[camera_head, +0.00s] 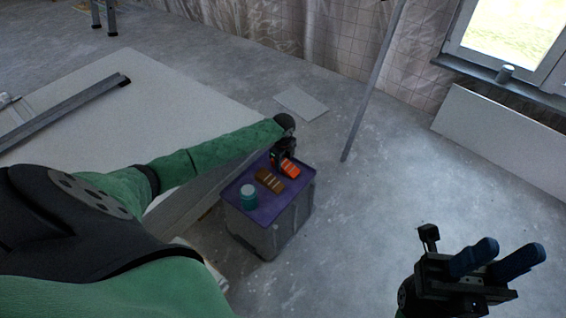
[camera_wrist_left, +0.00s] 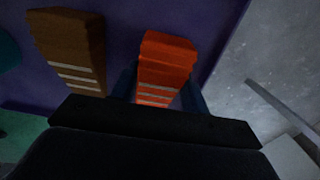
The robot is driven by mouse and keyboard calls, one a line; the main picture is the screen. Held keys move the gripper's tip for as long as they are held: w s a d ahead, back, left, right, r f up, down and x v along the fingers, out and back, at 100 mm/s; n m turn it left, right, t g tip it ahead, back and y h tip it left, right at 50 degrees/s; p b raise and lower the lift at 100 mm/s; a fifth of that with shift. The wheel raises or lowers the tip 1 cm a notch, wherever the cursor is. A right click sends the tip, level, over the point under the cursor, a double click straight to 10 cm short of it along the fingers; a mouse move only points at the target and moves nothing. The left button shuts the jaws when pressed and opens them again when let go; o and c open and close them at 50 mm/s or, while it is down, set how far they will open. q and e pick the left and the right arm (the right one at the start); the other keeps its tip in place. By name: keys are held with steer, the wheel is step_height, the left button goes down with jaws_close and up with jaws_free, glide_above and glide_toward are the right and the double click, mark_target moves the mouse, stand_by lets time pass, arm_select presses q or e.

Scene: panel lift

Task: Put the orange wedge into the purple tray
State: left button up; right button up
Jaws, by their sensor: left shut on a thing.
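The orange wedge (camera_head: 290,170) is at the far right part of the purple tray (camera_head: 262,214), which tops a grey box. In the left wrist view the orange wedge (camera_wrist_left: 166,62) lies between the fingers of my left gripper (camera_wrist_left: 164,92), with purple surface around it. My left gripper (camera_head: 281,160) is shut on the orange wedge. Whether the wedge touches the tray or is held just above it, I cannot tell. My right gripper (camera_head: 496,258) is at the lower right, away from the tray, with its two blue fingers apart and nothing between them.
A brown wedge (camera_head: 269,180) lies on the tray beside the orange one, and a teal jar with a pale lid (camera_head: 249,196) stands near its front left. A large pale panel (camera_head: 120,105) is at the left. A thin pole (camera_head: 372,85) leans behind. The floor at right is clear.

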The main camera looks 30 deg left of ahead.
arm_select(q)
steer(key=shift+f, duration=0.1)
steer(key=o, duration=1)
